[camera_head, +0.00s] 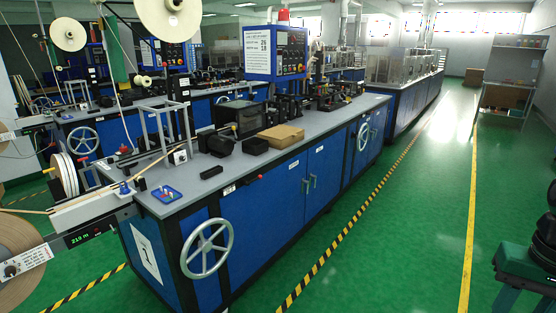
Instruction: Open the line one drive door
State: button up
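The line one bench (210,178) has a grey top and blue cabinet sides, and a white placard with a 1 (147,253) on its near end. Two blue doors, a left door (277,200) and a right door (328,170), sit side by side on its long front face. Both look shut. Their silver handles (309,184) stand close together at the middle seam. Each door has a small white label near its top, too small to read, so I cannot tell which is the drive door. My gripper is not in view.
A grey handwheel (207,249) sticks out left of the doors, and another handwheel (363,135) is at the far right. Black-yellow floor tape (335,243) runs along the bench. The green aisle beyond it is clear. A dark green stand (525,268) with black items is at the right edge.

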aim_at(263, 214)
jog(key=u, duration=0.1)
jog(key=i, duration=3.1)
jog(key=z, duration=0.15)
